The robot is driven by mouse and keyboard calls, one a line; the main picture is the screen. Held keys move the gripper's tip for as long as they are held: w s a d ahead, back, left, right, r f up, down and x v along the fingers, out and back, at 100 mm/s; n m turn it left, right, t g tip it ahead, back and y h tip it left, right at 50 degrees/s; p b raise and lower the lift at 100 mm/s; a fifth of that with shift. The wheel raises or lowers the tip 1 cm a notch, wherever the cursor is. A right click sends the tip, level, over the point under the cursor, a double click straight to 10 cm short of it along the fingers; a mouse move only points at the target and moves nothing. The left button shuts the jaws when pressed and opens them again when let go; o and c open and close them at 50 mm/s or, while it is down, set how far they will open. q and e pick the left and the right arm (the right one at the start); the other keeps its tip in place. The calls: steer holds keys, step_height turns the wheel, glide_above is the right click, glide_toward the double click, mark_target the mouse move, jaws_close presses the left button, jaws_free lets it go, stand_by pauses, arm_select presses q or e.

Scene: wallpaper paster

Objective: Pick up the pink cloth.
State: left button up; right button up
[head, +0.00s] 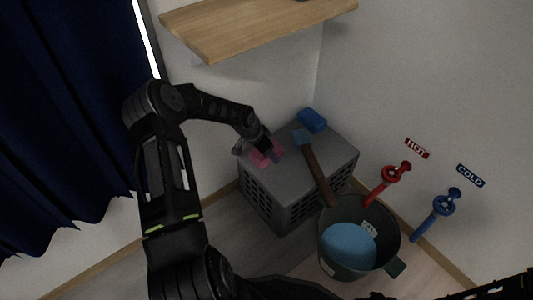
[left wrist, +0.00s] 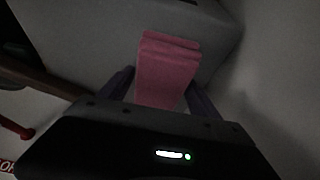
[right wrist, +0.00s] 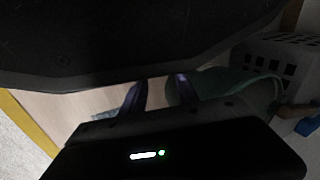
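The pink cloth (head: 266,154) is a folded stack on top of the grey crate (head: 284,187), near its left corner. My left gripper (head: 270,150) is over the crate top at the cloth. In the left wrist view the cloth (left wrist: 168,72) lies between the two fingers (left wrist: 160,92), which stand apart on either side of it. Whether they touch it is hard to tell in the dark picture. My right gripper (right wrist: 160,92) shows in the right wrist view with its fingers apart and nothing visible between them.
A dark bucket (head: 330,262) with blue contents stands in front. Red (head: 390,175) and blue (head: 443,205) taps are on the right wall. A wooden shelf (head: 255,25) hangs above.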

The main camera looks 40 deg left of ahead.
arm_select(q)
steer(key=c, duration=1)
steer(key=shift+r, duration=0.1)
steer(key=shift+c, duration=0.2)
